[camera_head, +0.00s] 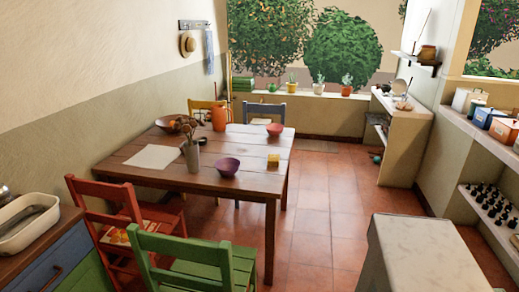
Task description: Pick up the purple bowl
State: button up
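The purple bowl (227,166) stands upright on the wooden table (240,184), near the table's front edge and right of a grey vase with dried stems (191,158). It looks empty from here, and nothing covers it. My gripper is not in view.
A yellow block (273,160), a pinkish-red bowl (274,130), an orange jug (219,118) and a white sheet (153,157) are also on the table. A green chair (188,262) and a red chair (107,215) stand in front. The tiled floor (326,207) right of the table is clear.

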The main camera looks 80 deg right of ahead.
aim_at(227, 167)
jog(key=u, duration=0.2)
jog(key=k, duration=0.35)
jog(key=z, duration=2.55)
jog(key=i, duration=0.2)
jog(key=u, duration=0.2)
jog(key=k, duration=0.1)
jog(key=z, duration=0.4)
